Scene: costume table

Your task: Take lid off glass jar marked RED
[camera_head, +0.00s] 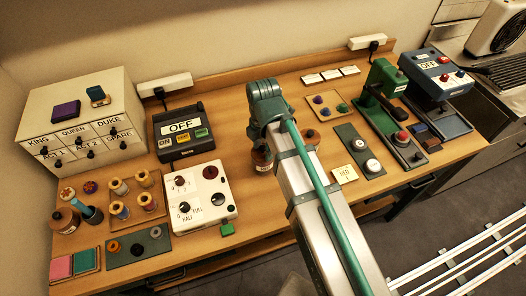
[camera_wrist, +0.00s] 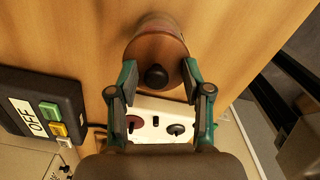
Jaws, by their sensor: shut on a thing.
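In the wrist view my gripper (camera_wrist: 158,75) is shut on a round brown lid (camera_wrist: 157,50) with a black knob, one finger on each side of its rim. A little of what looks like the jar's side (camera_wrist: 155,20) shows beyond the lid; whether the lid is seated on it cannot be told. In the head view a brown jar with a pale label (camera_head: 262,160) stands just left of my arm, below my wrist. Its label is too small to read.
A second brown jar (camera_head: 310,138) stands right of my arm. A white box with dials (camera_head: 200,195) and a black box marked OFF (camera_head: 181,130) stand to the left. A green press (camera_head: 388,90) and round-topped pieces on a green strip (camera_head: 360,148) are on the right.

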